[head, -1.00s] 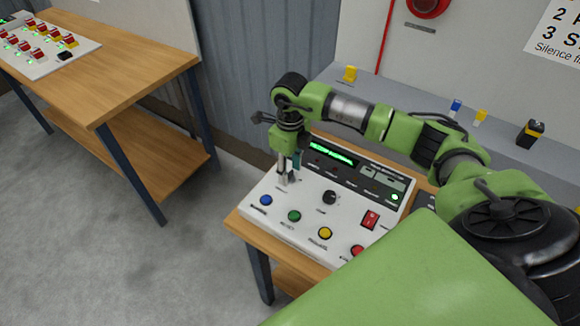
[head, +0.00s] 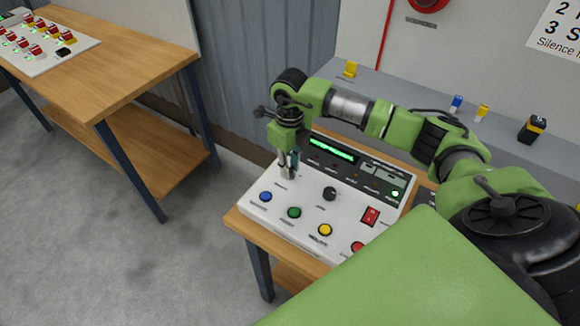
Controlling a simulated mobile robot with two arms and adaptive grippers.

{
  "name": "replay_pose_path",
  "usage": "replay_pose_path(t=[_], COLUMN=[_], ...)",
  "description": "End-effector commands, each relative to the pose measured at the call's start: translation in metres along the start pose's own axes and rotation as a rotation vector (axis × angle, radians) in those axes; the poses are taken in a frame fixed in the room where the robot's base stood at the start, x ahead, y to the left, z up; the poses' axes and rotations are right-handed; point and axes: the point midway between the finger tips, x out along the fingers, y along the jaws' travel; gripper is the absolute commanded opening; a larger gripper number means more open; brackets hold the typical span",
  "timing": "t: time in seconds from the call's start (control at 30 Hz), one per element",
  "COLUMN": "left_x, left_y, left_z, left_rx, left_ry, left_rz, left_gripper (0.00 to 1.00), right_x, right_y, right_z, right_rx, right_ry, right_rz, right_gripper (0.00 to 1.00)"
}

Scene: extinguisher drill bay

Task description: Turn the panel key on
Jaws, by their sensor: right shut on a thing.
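The control panel (head: 314,223) is a white sloped box with a dark strip and a lit green display (head: 333,150). My right gripper (head: 287,177) points down at the panel's upper left, where the panel key would sit under its fingers. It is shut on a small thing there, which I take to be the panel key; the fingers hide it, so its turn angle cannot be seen. My left gripper is not in view.
The panel has a black knob (head: 330,194), a red rocker switch (head: 370,216), and blue (head: 265,197), green (head: 294,212) and yellow (head: 325,230) buttons close by. A grey ledge (head: 400,98) runs behind. Another wooden table (head: 110,70) stands left.

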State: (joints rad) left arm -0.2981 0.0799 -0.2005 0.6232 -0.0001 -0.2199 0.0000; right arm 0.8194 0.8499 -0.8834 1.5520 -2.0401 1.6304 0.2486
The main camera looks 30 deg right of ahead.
Motion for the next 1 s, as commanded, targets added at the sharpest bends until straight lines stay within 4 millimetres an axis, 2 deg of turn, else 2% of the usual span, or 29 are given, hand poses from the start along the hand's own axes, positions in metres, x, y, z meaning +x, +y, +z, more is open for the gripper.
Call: replay_pose_path(t=[0.5,1.0], left_x=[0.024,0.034], left_y=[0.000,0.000], left_z=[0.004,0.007], left_rx=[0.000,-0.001], left_ry=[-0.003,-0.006], left_rz=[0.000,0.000], left_gripper=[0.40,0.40], right_x=[0.001,-0.001], right_y=[-0.001,-0.001], right_z=[0.001,0.001], right_rx=[0.462,0.837], right_ry=[-0.004,-0.004], right_rz=[0.000,0.001], right_gripper=[0.00,0.00])
